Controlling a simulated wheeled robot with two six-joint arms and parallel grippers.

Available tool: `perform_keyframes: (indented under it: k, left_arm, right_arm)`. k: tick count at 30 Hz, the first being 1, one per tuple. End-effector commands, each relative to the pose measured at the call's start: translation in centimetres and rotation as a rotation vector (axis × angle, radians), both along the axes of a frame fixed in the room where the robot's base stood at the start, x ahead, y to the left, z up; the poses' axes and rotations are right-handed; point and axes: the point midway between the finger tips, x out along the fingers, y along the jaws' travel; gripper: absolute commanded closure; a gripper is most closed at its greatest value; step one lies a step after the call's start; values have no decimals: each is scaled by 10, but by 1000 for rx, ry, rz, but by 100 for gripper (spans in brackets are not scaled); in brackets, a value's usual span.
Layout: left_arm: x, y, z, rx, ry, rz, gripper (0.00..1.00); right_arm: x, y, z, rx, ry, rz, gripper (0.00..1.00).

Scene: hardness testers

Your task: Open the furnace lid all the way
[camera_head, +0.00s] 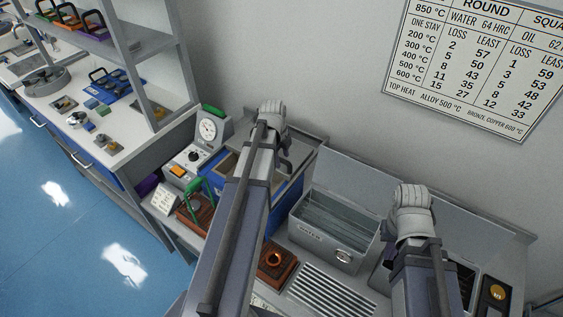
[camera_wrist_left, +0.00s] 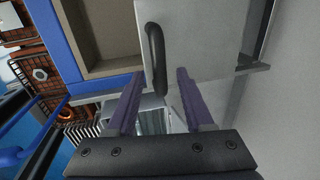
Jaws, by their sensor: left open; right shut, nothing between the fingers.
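The furnace is a blue-sided box (camera_head: 284,206) on the bench, partly hidden behind my left arm in the head view. In the left wrist view its beige-lined opening (camera_wrist_left: 108,30) is partly uncovered. The grey lid (camera_wrist_left: 208,38) lies to the right of the opening, with a dark curved handle (camera_wrist_left: 154,48) near its left edge. My left gripper (camera_wrist_left: 159,76) is open, and the near end of the handle appears between its fingertips. I cannot tell whether they touch it. My right arm (camera_head: 425,270) is over the bench at the right; its fingers are hidden.
A grey metal tank (camera_head: 330,232) stands between my arms, beside a slotted vent (camera_head: 330,292). A control box with a round gauge (camera_head: 208,130) and a rack with green handles (camera_head: 193,205) stand left of the furnace. The wall with a chart (camera_head: 480,60) is close behind.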

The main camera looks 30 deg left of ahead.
Motion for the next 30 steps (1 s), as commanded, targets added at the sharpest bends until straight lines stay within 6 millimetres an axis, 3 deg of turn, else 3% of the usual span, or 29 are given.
perform_keyframes:
  k: [7, 21, 30]
  left_arm:
    - [0, 0, 0, 0, 0, 0, 48]
    - [0, 0, 0, 0, 0, 0, 100]
    - [0, 0, 0, 0, 0, 0, 100]
  right_arm:
    - [0, 0, 0, 0, 0, 0, 100]
    - [0, 0, 0, 0, 0, 0, 100]
    - [0, 0, 0, 0, 0, 0, 100]
